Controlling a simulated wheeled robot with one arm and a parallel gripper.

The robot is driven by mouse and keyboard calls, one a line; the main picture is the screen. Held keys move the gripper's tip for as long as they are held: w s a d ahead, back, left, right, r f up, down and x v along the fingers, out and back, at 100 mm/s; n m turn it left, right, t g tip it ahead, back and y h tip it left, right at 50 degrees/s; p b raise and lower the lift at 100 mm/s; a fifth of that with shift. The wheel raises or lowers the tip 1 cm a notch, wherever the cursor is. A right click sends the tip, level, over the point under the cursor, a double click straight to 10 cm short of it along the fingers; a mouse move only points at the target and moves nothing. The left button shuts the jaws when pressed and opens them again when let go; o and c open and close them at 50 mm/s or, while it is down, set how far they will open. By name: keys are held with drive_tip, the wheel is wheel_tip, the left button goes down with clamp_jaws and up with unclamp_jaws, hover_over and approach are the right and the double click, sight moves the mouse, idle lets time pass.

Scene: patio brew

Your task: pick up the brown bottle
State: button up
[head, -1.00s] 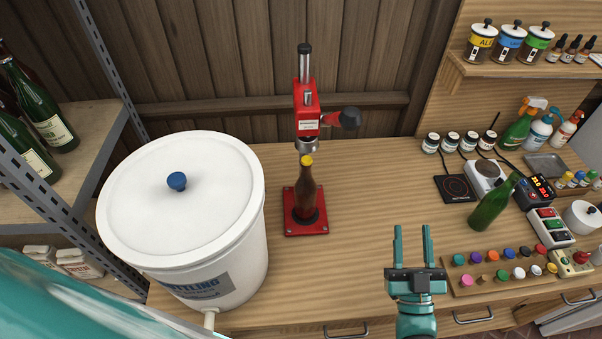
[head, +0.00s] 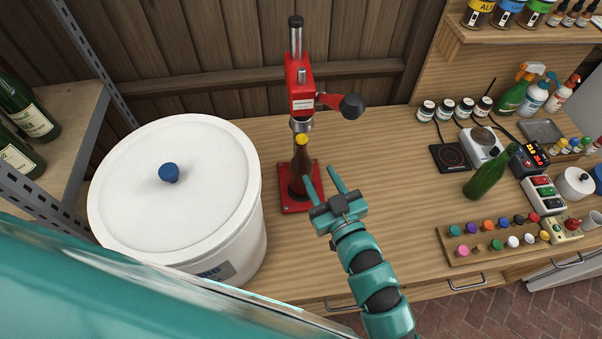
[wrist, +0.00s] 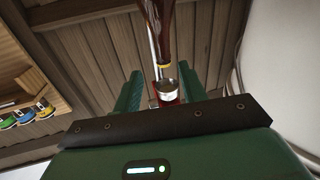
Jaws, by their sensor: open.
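The brown bottle (head: 301,162), with a yellow cap, stands upright on the red base (head: 286,198) of the red bench capper (head: 300,85), under its bell. In the wrist view the brown bottle (wrist: 160,35) appears upside down, ahead of and between my fingers. My gripper (head: 322,177) is open and empty, just right of the bottle and near it in the head view. One finger slightly overlaps the bottle's right side there. I cannot tell whether it touches.
A large white bucket (head: 130,220) with a blue-knobbed lid stands close on the left. The capper's lever (head: 350,107) sticks out to the right. A green bottle (head: 486,178) and a cap rack (head: 470,257) are farther right. The bench between is clear.

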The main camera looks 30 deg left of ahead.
sight(305, 149)
drive_tip(key=x, duration=0.6)
drive_tip(key=shift+r, duration=0.15)
drive_tip(key=shift+p+x, duration=0.9)
drive_tip(key=shift+x, duration=2.35)
drive_tip(key=shift+c, duration=0.4)
clamp_jaws()
drive_tip(key=shift+d, duration=0.1)
